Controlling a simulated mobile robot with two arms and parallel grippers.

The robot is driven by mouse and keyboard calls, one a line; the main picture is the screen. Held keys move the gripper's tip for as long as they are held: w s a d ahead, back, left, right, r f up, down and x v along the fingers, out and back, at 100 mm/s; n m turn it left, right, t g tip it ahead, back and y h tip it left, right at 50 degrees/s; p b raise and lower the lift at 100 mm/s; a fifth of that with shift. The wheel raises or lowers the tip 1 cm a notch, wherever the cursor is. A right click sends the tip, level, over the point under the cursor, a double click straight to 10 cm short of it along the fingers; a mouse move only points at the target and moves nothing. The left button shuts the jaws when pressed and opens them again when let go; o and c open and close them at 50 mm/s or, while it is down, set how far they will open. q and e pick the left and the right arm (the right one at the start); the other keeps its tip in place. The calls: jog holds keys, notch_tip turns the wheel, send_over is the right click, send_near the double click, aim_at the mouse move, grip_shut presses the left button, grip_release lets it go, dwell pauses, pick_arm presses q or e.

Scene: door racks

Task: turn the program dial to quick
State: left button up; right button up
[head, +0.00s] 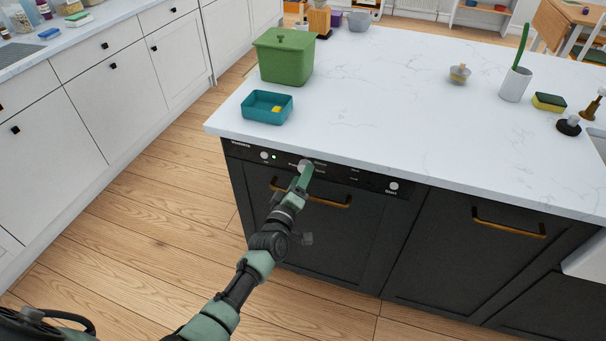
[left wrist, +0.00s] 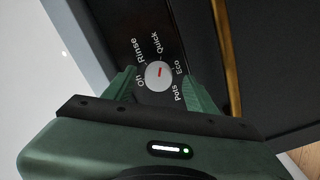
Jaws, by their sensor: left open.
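The program dial (left wrist: 158,76) is a round white knob with a short red mark, on the dark control panel (head: 340,175) of the dishwasher. Labels around it include Rinse, Quick, Eco and Pots. The red mark points to the upper right in the left wrist view, on the Quick and Eco side; I cannot tell the exact setting. My left gripper (left wrist: 160,82) is open, with one green finger on each side of the dial. I cannot tell if they touch it. In the head view the left gripper (head: 304,172) covers part of the dial. My right gripper is not in view.
A brass door handle (head: 335,202) runs just below the panel, close to the left gripper. The white countertop (head: 400,110) overhangs above. A teal tray (head: 267,107) and a green bin (head: 285,58) stand on it. Another button (head: 394,186) is farther right on the panel.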

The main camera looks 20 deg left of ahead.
pick_arm(q)
jog(key=s, duration=0.6)
jog(key=shift+a, duration=0.15)
jog(key=shift+s, duration=0.1)
jog(key=s+f+m+g, duration=0.3)
jog(key=s+f, duration=0.4)
jog(key=f, duration=0.4)
jog(key=s+f+m+g, duration=0.2)
jog(key=s+f+g, duration=0.1)
jog(key=s+f, duration=0.55)
jog(key=s+f+m+g, duration=0.3)
jog(key=s+f, duration=0.2)
jog(key=f, duration=0.8)
jog(key=s+a+f+m+g, duration=0.1)
jog(key=s+f, duration=0.3)
jog(key=s, duration=0.6)
jog(key=s+a+f+m+g, duration=0.1)
jog(key=s+f+m+g, duration=0.2)
jog(key=s, duration=0.8)
jog(key=s+a+f+m+g, duration=0.2)
jog(key=s+f+g, duration=0.2)
jog(key=s, duration=0.7)
notch_tip(320, 180, down, 2)
jog(key=shift+y, duration=0.3)
jog(key=shift+d, duration=0.1)
